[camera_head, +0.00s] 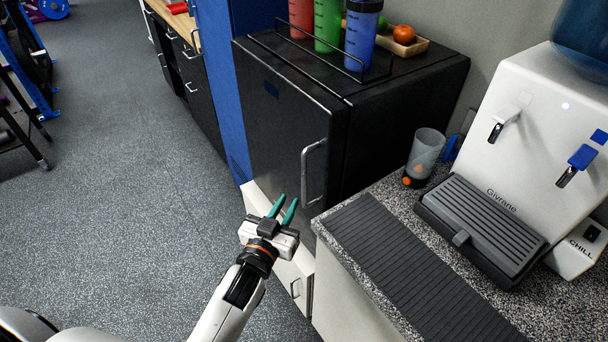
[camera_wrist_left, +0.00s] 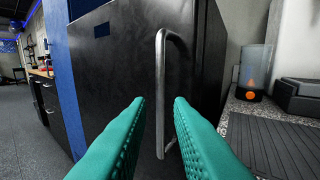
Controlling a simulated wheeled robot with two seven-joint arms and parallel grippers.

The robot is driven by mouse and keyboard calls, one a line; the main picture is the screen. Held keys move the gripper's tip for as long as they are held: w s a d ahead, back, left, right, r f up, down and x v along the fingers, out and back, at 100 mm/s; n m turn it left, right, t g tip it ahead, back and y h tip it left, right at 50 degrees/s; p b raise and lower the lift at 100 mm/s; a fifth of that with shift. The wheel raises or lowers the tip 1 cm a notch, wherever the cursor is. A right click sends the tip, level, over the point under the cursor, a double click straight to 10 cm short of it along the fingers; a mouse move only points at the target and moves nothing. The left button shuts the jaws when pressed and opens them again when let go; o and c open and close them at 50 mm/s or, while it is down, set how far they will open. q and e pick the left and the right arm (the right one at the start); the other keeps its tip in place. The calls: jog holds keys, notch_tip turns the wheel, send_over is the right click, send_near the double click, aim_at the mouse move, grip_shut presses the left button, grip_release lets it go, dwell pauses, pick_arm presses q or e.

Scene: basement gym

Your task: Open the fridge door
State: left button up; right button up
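The small black fridge (camera_head: 400,95) stands between a blue cabinet and a counter. Its front door (camera_head: 275,115) looks shut. A vertical silver bar handle (camera_head: 306,170) is on the door's right side. My left gripper (camera_head: 284,203) is open, with two teal fingers pointing toward the door, just below and left of the handle in the head view. In the left wrist view, the handle (camera_wrist_left: 160,85) rises between the two open fingers, and its lower end shows in the gap. I cannot tell whether the fingertips reach around it. The right gripper is not in view.
Red, green (camera_head: 327,25) and blue (camera_head: 362,35) bottles and a wooden tray of fruit (camera_head: 390,42) stand on the fridge. A speckled counter (camera_head: 335,222) to the right holds a white water dispenser (camera_head: 540,130) and a clear cup (camera_head: 425,152). Grey floor (camera_head: 130,200) is free at left.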

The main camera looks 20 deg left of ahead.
aim_at(303, 177)
pick_arm(q)
jog(key=w, duration=0.7)
jog(key=w+d+p, duration=0.1)
jog(key=w, duration=0.2)
jog(key=shift+w, duration=0.35)
grip_shut()
